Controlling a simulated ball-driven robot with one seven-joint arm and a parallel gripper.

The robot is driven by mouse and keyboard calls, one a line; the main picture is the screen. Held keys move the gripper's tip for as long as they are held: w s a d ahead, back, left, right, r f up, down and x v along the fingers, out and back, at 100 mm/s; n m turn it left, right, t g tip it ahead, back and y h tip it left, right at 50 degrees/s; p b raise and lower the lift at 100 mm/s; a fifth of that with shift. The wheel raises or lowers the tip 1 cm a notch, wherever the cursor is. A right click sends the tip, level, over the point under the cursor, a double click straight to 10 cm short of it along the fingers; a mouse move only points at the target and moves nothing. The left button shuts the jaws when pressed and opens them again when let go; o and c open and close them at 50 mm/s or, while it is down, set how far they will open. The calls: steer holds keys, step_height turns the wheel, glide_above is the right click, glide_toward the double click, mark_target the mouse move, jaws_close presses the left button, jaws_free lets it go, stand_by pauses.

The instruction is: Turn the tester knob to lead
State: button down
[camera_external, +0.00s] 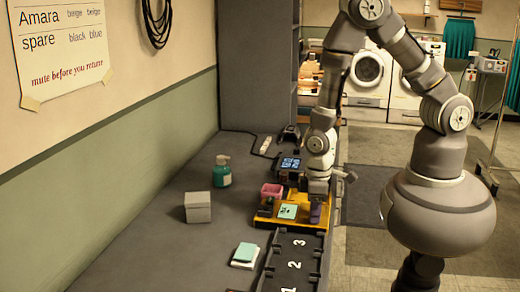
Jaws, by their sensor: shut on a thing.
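A dark device with a lit blue screen (289,163), which looks like the tester, stands on the grey counter, just left of my arm. I cannot make out its knob or any setting marks. My gripper (316,201) points down in front of the device, over the right part of a yellow tray (264,222). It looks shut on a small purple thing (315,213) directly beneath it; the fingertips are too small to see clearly.
A green-topped white stack (245,254) lies nearer, beside a black numbered rack (291,262). A grey shelf unit (258,65) rises behind. Bare counter lies at left.

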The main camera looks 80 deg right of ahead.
steer(key=m+p, duration=0.1)
steer(key=m, duration=0.4)
steer(key=shift+m, duration=0.3)
steer(key=shift+m+p, duration=0.75)
steer(key=shift+m, duration=1.45)
steer(key=c, duration=0.9)
jaws_free()
step_height(320, 180, up, 8)
steer(key=p, duration=0.4)
steer(key=shift+f, duration=0.1)
